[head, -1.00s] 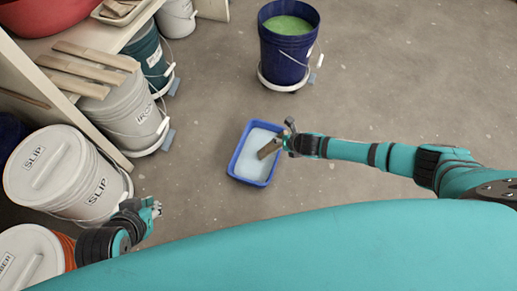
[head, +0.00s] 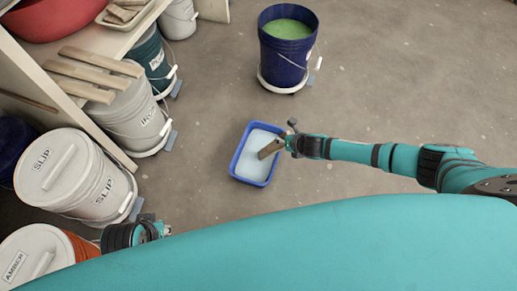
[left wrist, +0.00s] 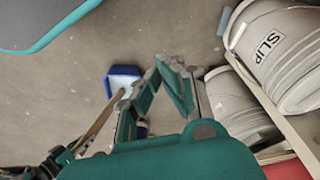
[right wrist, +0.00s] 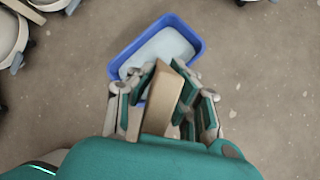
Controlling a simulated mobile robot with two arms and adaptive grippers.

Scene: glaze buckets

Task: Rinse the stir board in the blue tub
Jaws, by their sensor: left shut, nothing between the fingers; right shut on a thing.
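The stir board (head: 270,149) is a flat light-brown slat. My right gripper (head: 291,142) is shut on it, at the right edge of the blue tub (head: 251,182). In the right wrist view the board (right wrist: 163,103) sits between the fingers (right wrist: 169,82), its far end over the tub (right wrist: 122,60). The tub holds pale, whitish-blue liquid. I cannot tell whether the board's tip touches the liquid. My left gripper (head: 162,230) is shut and empty, low at the left near the buckets; its fingers (left wrist: 165,72) show in the left wrist view.
A dark blue bucket of green glaze (head: 283,58) stands on a wheeled base behind the tub. White SLIP (head: 72,175) and grey IRON (head: 125,110) buckets line the left, beside a shelf with slats (head: 95,70). The floor around the tub is clear.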

